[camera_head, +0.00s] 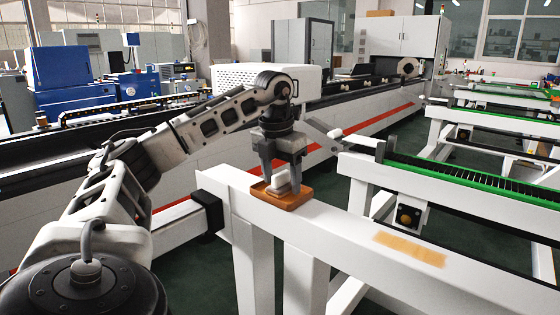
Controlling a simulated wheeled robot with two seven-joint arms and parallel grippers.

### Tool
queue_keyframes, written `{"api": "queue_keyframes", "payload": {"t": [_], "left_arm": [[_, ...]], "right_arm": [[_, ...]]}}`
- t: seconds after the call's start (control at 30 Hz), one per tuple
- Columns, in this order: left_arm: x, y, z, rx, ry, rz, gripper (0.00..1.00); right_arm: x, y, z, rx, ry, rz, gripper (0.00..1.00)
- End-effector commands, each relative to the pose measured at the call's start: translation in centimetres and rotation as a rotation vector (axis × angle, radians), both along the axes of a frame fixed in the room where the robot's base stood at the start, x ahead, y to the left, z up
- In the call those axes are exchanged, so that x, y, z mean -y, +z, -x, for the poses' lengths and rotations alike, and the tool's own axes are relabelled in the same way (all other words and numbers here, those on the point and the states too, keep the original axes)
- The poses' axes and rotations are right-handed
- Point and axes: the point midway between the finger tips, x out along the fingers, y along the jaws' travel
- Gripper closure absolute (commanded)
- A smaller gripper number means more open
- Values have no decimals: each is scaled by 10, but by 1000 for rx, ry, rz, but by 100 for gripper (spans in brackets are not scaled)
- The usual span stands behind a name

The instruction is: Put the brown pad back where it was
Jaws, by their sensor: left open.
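The brown pad (286,204) lies on top of the white beam (340,228), near its left end. A small white rounded object (281,187) sits on the pad. My left gripper (281,180) points down over the pad, its open fingers on either side of the white object. The fingers hide part of the pad and the white object. I cannot tell whether the fingertips touch the pad. A flat tan rectangle (410,248) shows on the beam's top, to the right of and nearer than the pad. My right gripper is not in view.
The beam top between the pad and the tan rectangle is clear. A green-edged rack (470,178) stands at the right, behind the beam. A long white machine with a red stripe (375,122) runs behind.

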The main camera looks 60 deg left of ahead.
Motion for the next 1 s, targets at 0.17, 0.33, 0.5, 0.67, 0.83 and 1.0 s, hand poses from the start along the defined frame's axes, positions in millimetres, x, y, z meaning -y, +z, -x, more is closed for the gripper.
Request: {"api": "queue_keyframes", "payload": {"t": [0.17, 0.33, 0.5, 0.67, 0.83, 1.0], "left_arm": [[1, 29, 2, 6, -1, 2, 38], [2, 78, 8, 5, 0, 0, 38], [4, 97, 10, 5, -2, -1, 38], [4, 107, 11, 6, -4, -1, 38], [4, 114, 13, 4, -2, 0, 38], [4, 118, 14, 2, 0, 0, 38]], "right_arm": [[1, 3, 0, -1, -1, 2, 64], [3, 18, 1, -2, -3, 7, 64], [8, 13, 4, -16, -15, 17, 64], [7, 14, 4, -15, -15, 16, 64], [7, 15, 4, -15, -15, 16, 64], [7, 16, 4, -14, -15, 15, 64]]}}
